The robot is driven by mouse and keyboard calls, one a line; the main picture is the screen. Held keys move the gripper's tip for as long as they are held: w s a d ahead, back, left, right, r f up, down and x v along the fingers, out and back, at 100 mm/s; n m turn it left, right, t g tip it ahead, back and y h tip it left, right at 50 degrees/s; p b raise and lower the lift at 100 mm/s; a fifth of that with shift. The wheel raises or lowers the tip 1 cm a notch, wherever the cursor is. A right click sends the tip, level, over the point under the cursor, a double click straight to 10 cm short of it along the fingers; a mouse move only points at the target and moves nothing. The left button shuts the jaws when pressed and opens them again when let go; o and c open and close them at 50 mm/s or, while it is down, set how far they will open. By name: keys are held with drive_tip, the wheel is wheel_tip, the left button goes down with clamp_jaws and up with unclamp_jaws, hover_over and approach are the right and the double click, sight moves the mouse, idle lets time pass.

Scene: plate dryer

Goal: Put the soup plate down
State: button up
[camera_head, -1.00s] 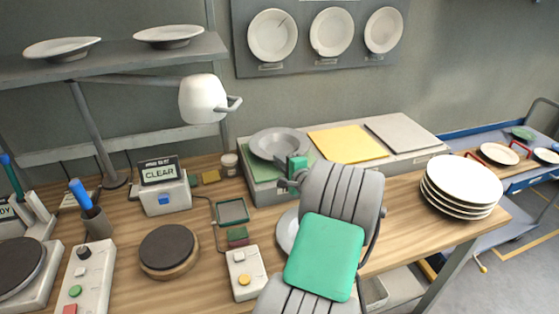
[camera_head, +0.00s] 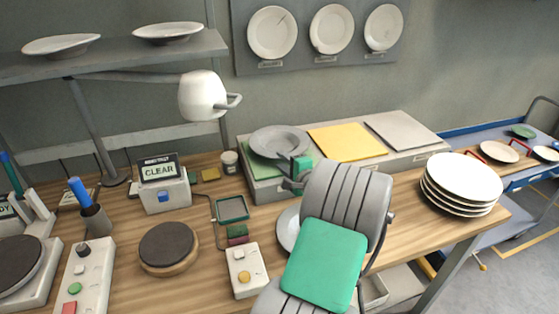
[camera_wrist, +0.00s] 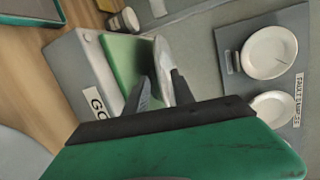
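The grey soup plate (camera_head: 279,139) is at the left end of a long grey block, over a green mat (camera_head: 262,168). In the wrist view the plate (camera_wrist: 162,66) shows almost edge-on between my two fingers. My gripper (camera_head: 299,168) is shut on the plate's near right rim. In the wrist view one finger of my gripper (camera_wrist: 160,88) is on the side of the green mat (camera_wrist: 122,65). A narrow gap shows between plate and mat there. I cannot tell whether the plate's far side touches the mat.
The block also bears a yellow mat (camera_head: 347,142) and a grey mat (camera_head: 404,131). A stack of white plates (camera_head: 462,182) stands at the right. Another pale plate (camera_head: 287,229) is partly hidden behind my arm. A white lamp (camera_head: 203,96) hangs left of the soup plate.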

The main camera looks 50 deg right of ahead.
drive_tip(key=b+v, duration=0.1)
drive_tip(key=v, duration=0.8)
drive_tip(key=w+a+f+n+g+y, duration=0.1)
drive_tip(key=w+a+n+g+y, duration=0.2)
drive_tip(key=a, duration=0.4)
drive_tip(key=w+a+f+n+g+y, duration=0.1)
drive_tip(key=w+a+f+n, duration=0.15)
drive_tip(key=a+n, duration=0.4)
drive_tip(key=w+a+f+n+g+y, duration=0.1)
drive_tip(key=w+a+n+g+y, duration=0.15)
drive_tip(key=a, duration=0.65)
drive_tip(key=s+a+n+g, duration=0.2)
drive_tip(key=s+a+n, duration=0.3)
drive_tip(key=a, duration=0.3)
drive_tip(key=s+a+r+n+g+h, duration=0.1)
drive_tip(key=s+a+n+g, duration=0.2)
drive_tip(key=s+a+n, duration=0.3)
drive_tip(key=s+a, duration=0.1)
drive_tip(key=a, duration=0.2)
drive_tip(key=shift+d+h, duration=0.1)
drive_tip(key=shift+h, duration=0.15)
